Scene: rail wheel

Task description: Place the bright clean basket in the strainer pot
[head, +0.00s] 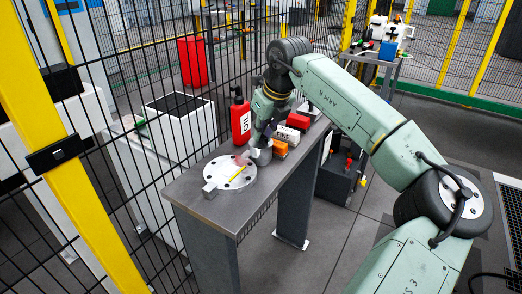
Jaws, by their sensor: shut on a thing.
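My gripper (259,141) points down over the right part of the narrow grey table. It is shut on a small grey metal piece (262,156), low near the table top. The piece is too small and too covered for me to tell whether it is the bright clean basket. Just left of it lies a round pale metal flange (229,173) with holes around its rim. A yellow stick-like thing (238,173) and a small pinkish thing (242,158) are on or over the flange. I cannot make out the strainer pot for sure.
A red bottle (240,122) with a white label stands behind the flange. An orange box (280,149), a white-and-red box (287,135) and a red box (298,121) stand right of my gripper. A small metal block (210,190) is at the flange's left. Mesh fence (130,130) runs behind.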

